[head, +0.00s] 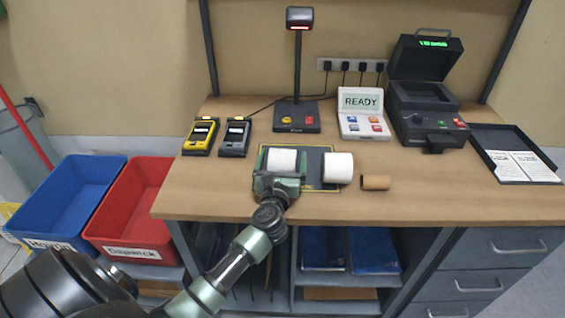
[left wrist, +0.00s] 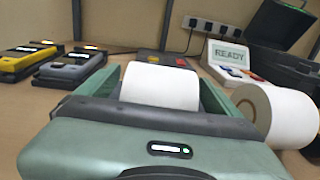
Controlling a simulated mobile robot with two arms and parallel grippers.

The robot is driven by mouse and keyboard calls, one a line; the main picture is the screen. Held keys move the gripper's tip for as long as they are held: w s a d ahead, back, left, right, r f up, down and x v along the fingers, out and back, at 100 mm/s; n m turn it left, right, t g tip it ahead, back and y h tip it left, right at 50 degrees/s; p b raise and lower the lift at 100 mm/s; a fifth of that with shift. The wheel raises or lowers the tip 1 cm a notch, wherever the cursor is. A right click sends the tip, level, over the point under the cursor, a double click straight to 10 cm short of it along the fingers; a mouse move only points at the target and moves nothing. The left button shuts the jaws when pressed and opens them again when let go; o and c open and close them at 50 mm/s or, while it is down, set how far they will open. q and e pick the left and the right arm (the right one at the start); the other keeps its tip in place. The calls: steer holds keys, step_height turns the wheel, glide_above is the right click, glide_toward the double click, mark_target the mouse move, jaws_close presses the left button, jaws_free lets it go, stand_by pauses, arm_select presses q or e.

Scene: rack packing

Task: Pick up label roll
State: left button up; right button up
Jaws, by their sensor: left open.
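A white label roll (head: 282,159) lies on a dark mat with a yellow edge (head: 313,157). It also shows in the left wrist view (left wrist: 160,86). My left gripper (head: 281,168) is open, with its green fingers on either side of this roll; the left wrist view shows the fingers too (left wrist: 158,92). I cannot tell whether they touch it. A second white roll (head: 338,168) lies just right of the gripper, its round end showing in the left wrist view (left wrist: 278,115). My right gripper is not in view.
A brown cardboard core (head: 376,182) lies right of the rolls. Two handheld devices (head: 200,136), a scanner stand (head: 298,120), a READY panel (head: 362,115), a printer (head: 428,115) and a black tray (head: 512,160) line the back and right. Blue (head: 67,193) and red (head: 135,196) bins stand left.

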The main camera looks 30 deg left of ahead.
arm_select(q)
steer(key=c, duration=2.1)
steer(key=shift+o, duration=0.2)
steer(key=shift+r, duration=0.1)
steer(key=shift+r, duration=0.1)
step_height(320, 180, up, 20)
steer(key=p, duration=0.3)
steer(key=shift+p, duration=0.3)
